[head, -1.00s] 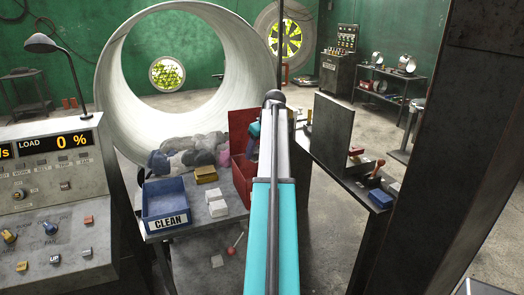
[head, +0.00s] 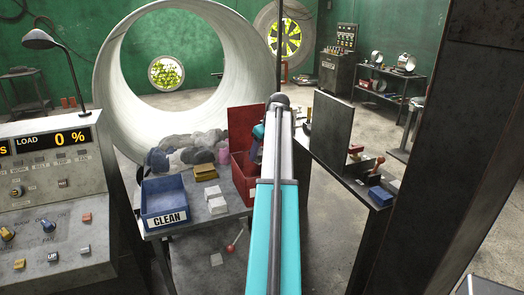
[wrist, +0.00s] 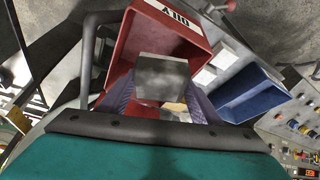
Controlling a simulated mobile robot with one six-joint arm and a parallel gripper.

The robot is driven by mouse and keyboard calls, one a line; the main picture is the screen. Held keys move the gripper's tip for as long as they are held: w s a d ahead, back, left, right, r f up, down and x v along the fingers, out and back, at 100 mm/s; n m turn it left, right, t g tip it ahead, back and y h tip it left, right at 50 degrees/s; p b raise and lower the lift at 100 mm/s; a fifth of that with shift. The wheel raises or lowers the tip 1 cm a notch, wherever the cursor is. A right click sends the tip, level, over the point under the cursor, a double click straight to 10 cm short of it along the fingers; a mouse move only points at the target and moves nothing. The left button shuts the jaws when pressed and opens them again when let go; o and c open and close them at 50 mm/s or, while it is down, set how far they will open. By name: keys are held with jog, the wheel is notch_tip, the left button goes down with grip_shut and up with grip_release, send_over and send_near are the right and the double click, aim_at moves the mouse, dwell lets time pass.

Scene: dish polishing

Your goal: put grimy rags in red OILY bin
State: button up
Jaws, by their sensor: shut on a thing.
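The red OILY bin (head: 240,180) stands on the bench right of the rags, partly hidden by my arm in the head view. In the wrist view the red bin (wrist: 120,68) lies just beyond my gripper, its label upside down. A pile of grimy rags (head: 185,152), grey, dark blue and pinkish, lies behind the bins. The head view hides my jaws.
A blue CLEAN bin (head: 163,203) stands at the bench's front left. A control console (head: 55,220) is at left. An upright dark plate (head: 331,125) stands on the right bench.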

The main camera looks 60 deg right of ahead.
jog(key=shift+f+b, duration=0.5)
jog(key=shift+f, duration=0.7)
jog(key=o, duration=1.1)
jog(key=shift+r, duration=0.1)
jog(key=b+v, duration=0.3)
jog(key=v, duration=1)
jog(key=shift+s+a+r, duration=0.1)
jog(key=shift+s+r, duration=0.1)
jog(key=shift+r, duration=0.05)
jog(key=shift+s+f, duration=0.1)
